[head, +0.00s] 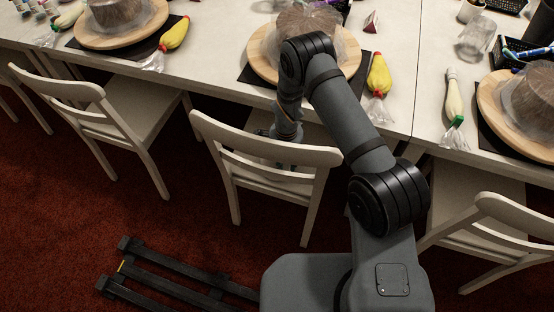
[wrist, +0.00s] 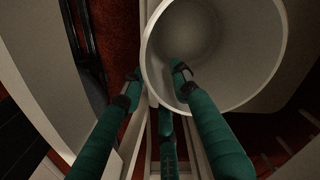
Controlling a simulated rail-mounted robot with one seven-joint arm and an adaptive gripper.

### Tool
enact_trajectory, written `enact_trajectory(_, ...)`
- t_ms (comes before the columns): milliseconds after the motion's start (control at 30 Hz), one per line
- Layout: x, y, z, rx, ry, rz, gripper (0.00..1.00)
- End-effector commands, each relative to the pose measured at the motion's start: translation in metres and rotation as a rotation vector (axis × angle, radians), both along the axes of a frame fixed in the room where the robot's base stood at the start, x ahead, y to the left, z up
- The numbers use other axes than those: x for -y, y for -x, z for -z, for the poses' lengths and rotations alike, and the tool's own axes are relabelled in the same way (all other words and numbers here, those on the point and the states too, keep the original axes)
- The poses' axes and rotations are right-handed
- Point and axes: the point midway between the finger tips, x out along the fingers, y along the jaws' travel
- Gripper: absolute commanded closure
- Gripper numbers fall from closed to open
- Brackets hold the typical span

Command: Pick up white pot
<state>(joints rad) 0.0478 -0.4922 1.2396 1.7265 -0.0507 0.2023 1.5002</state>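The white pot (wrist: 225,45) is in the upper right of the wrist view, seen from above into its empty round opening. My gripper (wrist: 157,82) has green fingers with dark tips. Its right fingertip overlaps the pot's opening, and its left fingertip is outside the left rim. The fingertips are apart with the rim between them, and I cannot tell whether either touches the pot. A third finger is lower, between them. In the head view my gripper (head: 285,135) is low behind the middle chair's back, and I cannot make out the pot there.
The middle white chair (head: 265,150) stands close around my gripper. The table (head: 215,50) behind holds turntables with wrapped cakes, a yellow piping bag (head: 378,75) and other items. Another chair (head: 105,120) stands left. Red carpet (head: 60,215) is open at lower left.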

Motion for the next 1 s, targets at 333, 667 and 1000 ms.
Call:
enact_trajectory(333,0.0000,0.0001,-0.0002,0.000,0.000,0.000,0.93)
enact_trajectory(667,0.0000,0.0001,-0.0002,0.000,0.000,0.000,1.00)
enact_trajectory(1000,0.0000,0.0001,-0.0003,0.000,0.000,0.000,1.00)
